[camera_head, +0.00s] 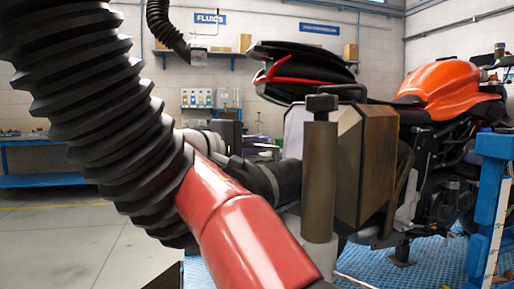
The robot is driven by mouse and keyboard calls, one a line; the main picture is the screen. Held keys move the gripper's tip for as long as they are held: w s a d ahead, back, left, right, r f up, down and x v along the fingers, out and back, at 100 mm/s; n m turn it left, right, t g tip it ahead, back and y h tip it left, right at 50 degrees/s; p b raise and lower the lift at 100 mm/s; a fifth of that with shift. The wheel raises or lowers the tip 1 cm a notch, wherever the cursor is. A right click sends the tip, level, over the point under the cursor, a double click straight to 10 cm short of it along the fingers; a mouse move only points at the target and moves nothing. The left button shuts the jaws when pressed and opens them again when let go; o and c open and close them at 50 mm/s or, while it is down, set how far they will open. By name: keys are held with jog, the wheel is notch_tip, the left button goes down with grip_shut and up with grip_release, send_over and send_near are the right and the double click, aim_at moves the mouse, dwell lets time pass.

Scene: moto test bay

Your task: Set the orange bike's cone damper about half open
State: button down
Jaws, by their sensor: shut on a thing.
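The orange bike (444,87) stands at the right, its black and red tail pointing left. A thick black ribbed hose (88,95) with a smooth red end piece (238,232) fills the left and lower middle. A dark cone-like piece (284,180) shows behind the red piece, near the bike's rear. Its damper's angle cannot be made out. Pale and black parts that look like my gripper (248,150) are just above the red piece, close to the dark cone. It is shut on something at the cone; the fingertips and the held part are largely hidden.
A brown post with a black knob (319,160) and a brown angular block (366,160) stand before the bike's rear. A blue upright (488,205) is at the right edge. A blue bench (40,180) stands far left. The grey floor there is clear.

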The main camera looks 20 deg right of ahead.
jog(key=shift+s+a+n+t, duration=0.1)
jog(key=shift+a+n+t, duration=0.15)
jog(key=shift+n+t, duration=0.25)
jog(key=c, duration=1.5)
grip_release()
jog(key=shift+v, duration=3.95)
jog(key=shift+s+r, duration=0.1)
jog(key=shift+r, duration=0.1)
jog(key=shift+c, duration=0.3)
